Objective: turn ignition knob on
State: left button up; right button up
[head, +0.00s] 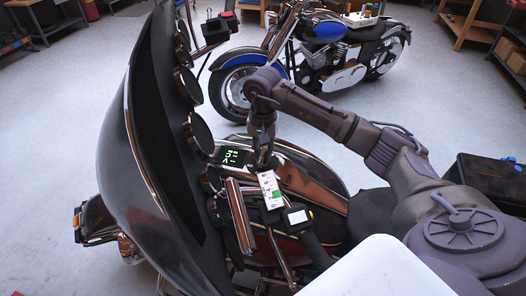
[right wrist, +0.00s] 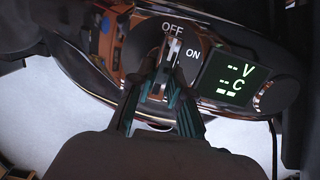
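The ignition knob (right wrist: 172,50) sits on the motorcycle's chrome console in the right wrist view. Its pale-striped lever points up, close to the OFF label, with ON to its right. My right gripper (right wrist: 161,76) reaches it from below, its fingers drawn together with the lever between their tips. In the head view the right gripper (head: 264,160) points down at the console and hides the knob. The lit display (head: 230,157) is just left of the gripper; in the right wrist view it (right wrist: 233,76) reads V and C with dashes. My left gripper is out of view.
The near motorcycle's dark fairing (head: 150,130) and round gauges (head: 197,135) rise left of the gripper. A handlebar with a white-faced box (head: 298,216) lies below. A blue motorcycle (head: 320,40) stands behind. Grey floor is open between them.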

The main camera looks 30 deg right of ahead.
grip_shut()
jog(key=shift+s+d+f+m+b, duration=0.1)
jog(key=shift+m+b, duration=0.6)
jog(key=shift+m, duration=0.2)
jog(key=m+b, duration=0.2)
jog(key=m, duration=0.1)
jog(key=shift+s+d+t, duration=0.1)
jog(key=shift+s+t, duration=0.05)
jog(key=shift+t, duration=0.15)
jog(key=m, duration=0.1)
jog(key=m+b, duration=0.1)
jog(key=m, duration=0.1)
jog(key=m+b, duration=0.1)
jog(key=shift+s+m, duration=0.25)
jog(key=shift+m, duration=0.05)
jog(key=shift+s+m+t+b, duration=0.1)
jog(key=shift+m+t+b, duration=0.3)
jog(key=shift+m, duration=0.8)
